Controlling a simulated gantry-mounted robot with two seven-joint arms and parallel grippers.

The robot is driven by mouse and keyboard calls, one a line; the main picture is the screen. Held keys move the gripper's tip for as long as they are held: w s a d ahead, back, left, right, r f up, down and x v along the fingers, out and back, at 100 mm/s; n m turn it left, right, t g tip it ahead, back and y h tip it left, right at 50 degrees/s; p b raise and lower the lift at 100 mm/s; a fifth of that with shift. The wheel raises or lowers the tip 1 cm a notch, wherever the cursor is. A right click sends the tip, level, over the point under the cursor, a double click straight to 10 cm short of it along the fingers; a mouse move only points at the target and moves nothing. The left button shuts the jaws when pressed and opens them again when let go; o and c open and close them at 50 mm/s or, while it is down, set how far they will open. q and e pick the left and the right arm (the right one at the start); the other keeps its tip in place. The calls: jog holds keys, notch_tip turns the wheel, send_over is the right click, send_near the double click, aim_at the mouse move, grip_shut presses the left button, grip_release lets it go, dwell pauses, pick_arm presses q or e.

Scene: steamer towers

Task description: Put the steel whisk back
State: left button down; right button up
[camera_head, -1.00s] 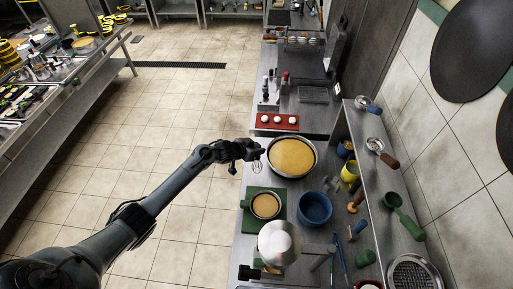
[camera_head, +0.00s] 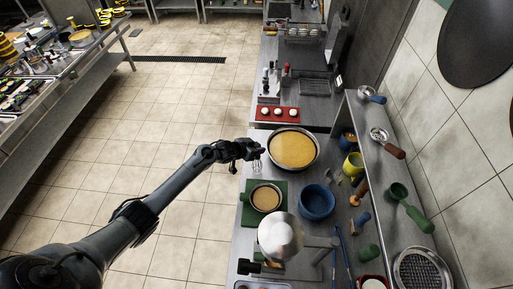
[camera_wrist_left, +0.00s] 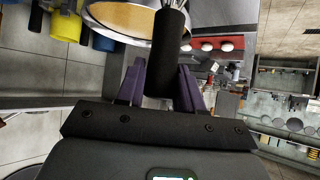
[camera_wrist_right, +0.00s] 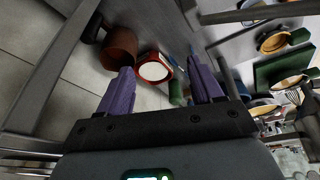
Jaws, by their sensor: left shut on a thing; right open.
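My left gripper (camera_head: 250,150) is shut on the steel whisk, whose wire loops (camera_head: 257,166) hang below it in the head view, at the counter's left edge beside the large pan. In the left wrist view the whisk's dark handle (camera_wrist_left: 167,55) stands between the two purple fingers of the gripper (camera_wrist_left: 163,75). My right gripper (camera_wrist_right: 161,78) is open and empty in the right wrist view. I cannot make it out in the head view.
The steel counter holds a large round pan (camera_head: 293,150) of yellow filling, a small pan (camera_head: 265,198) on a green board, a blue bowl (camera_head: 316,202) and a yellow container (camera_head: 352,166). A raised shelf (camera_head: 375,165) with ladles runs along the right. Open floor lies left.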

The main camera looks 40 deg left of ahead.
pick_arm(q)
jog(key=shift+f+b, duration=0.4)
jog(key=shift+f, duration=0.1)
dwell(0.4)
jog(key=c, duration=0.6)
grip_release()
jog(key=shift+c, duration=0.2)
jog(key=shift+f, duration=0.1)
jog(key=shift+s, duration=0.1)
jog(key=v, duration=1)
jog(key=shift+s+p, duration=0.3)
jog(key=shift+p, duration=0.1)
jog(key=shift+r, duration=0.25)
